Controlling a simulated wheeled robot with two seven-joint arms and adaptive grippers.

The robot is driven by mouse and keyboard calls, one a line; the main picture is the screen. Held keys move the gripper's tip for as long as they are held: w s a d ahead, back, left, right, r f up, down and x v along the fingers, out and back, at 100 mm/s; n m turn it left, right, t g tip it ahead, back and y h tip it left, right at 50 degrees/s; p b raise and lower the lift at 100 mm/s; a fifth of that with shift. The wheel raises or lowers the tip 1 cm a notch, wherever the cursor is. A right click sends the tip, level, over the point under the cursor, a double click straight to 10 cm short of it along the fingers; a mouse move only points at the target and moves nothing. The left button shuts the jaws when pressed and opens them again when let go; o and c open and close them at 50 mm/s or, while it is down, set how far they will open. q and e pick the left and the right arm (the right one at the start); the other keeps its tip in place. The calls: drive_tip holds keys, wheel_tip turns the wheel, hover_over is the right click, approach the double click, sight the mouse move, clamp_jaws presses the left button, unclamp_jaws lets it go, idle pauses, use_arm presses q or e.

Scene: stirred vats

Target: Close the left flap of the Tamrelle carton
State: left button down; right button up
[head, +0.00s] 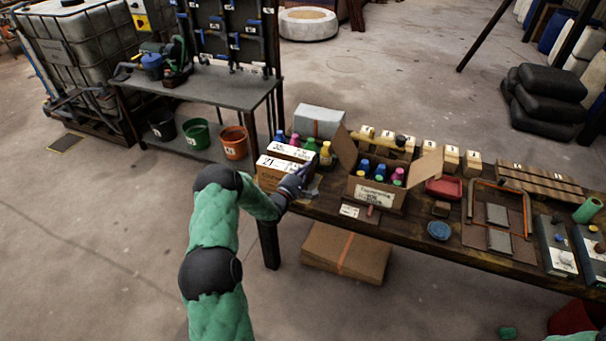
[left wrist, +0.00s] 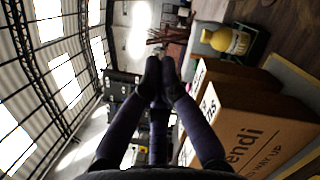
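The Tamrelle carton (head: 375,197) stands open on the wooden table in the head view, with several coloured-cap bottles (head: 378,172) inside. Its left flap (head: 346,150) stands up and leans outward to the left. Its right flap (head: 429,166) also sticks up and outward. My left gripper (head: 304,172) is left of the carton, beside other cartons and apart from the left flap. In the left wrist view its fingertips (left wrist: 161,75) are together with nothing visible between them. The Tamrelle carton is not clearly identifiable there. My right gripper is not in view.
Printed cartons (head: 278,165) stand just left of my gripper; one shows large in the left wrist view (left wrist: 245,130). A yellow bottle (head: 325,153) stands between them and the left flap, also in the left wrist view (left wrist: 228,40). A blue dish (head: 439,231) lies right.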

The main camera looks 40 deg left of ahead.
use_arm(q)
drive_tip(key=w+d+r, duration=0.3)
drive_tip(key=w, duration=0.1)
drive_tip(key=shift+w+b, duration=0.35)
drive_tip(key=shift+d, duration=0.1)
drive_tip(key=shift+w+d+r+m, duration=0.1)
drive_tip(key=shift+d+r+m, duration=0.2)
drive_tip(key=shift+m, duration=0.1)
